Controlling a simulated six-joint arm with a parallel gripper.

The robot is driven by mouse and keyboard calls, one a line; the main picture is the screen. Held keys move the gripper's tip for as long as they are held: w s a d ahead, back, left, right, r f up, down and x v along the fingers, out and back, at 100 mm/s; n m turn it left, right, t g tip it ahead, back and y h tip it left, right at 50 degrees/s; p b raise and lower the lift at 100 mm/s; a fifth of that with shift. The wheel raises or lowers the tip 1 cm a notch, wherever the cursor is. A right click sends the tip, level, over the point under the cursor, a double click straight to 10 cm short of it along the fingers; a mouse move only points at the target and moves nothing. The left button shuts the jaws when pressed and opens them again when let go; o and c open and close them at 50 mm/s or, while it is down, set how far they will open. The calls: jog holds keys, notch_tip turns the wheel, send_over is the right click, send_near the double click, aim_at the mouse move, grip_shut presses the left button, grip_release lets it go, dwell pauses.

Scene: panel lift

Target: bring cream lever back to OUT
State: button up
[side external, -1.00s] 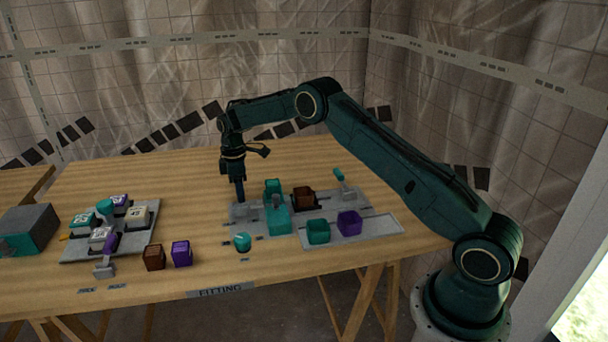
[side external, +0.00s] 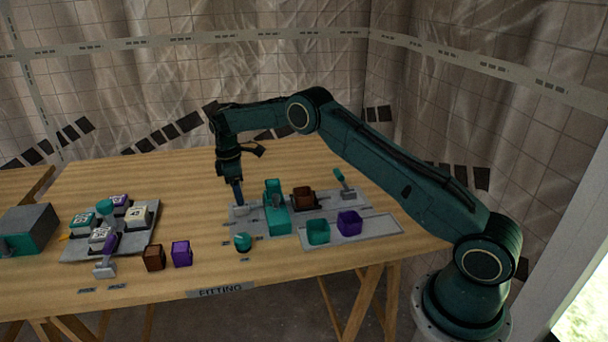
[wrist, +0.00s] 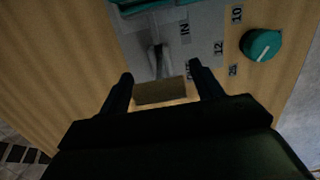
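The cream lever (wrist: 160,92) shows in the wrist view as a dull cream block at the end of a grey stem, leaning toward my gripper. It lies beside the partly hidden label at the end of the slot opposite the IN label (wrist: 185,29). In the side view its pale end (side external: 242,210) is low at the left end of the grey plate. My gripper (wrist: 160,74) has its fingers apart, one on each side of the block. A gap shows on the right; contact on the left cannot be told. In the side view my gripper (side external: 239,203) is just above the plate.
A teal block (side external: 275,195) stands right of the lever. A teal knob (side external: 242,242) is in front. A tray (side external: 375,230) holds teal and purple cups; a brown cup (side external: 303,198) stands behind. Left is a button panel (side external: 75,250). The table behind my gripper is clear.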

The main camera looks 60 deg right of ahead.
jog(key=shift+r, duration=0.15)
jog(key=shift+w+a+r, duration=0.15)
jog(key=shift+r, duration=1.65)
jog(key=shift+w+a+r, duration=0.1)
jog(key=shift+a+r, duration=0.05)
jog(key=shift+r, duration=1.65)
jog(key=shift+d, duration=0.1)
jog(key=c, duration=0.6)
jog(key=shift+s+d+r+n, duration=0.1)
jog(key=shift+d+r+n, duration=0.2)
jog(key=shift+d+n, duration=0.3)
jog(key=c, duration=0.7)
jog(key=s+d+r+n, duration=0.1)
jog(key=n, duration=0.1)
jog(key=d+r+n+t, duration=0.1)
jog(key=d+n, duration=0.1)
jog(key=n, duration=0.1)
jog(key=s+d+r+n+y, duration=0.1)
jog(key=d+n, duration=0.1)
jog(key=n, duration=0.1)
jog(key=shift+s+d+t, duration=0.2)
jog(key=shift+s+t, duration=0.1)
grip_shut()
jog(key=s+r+n+t+y, duration=0.1)
jog(key=s+r+n+y, duration=0.1)
jog(key=n, duration=0.6)
jog(key=shift+s+d+r+n+t, duration=0.35)
jog(key=shift+s+r, duration=0.55)
jog(key=shift+s, duration=0.5)
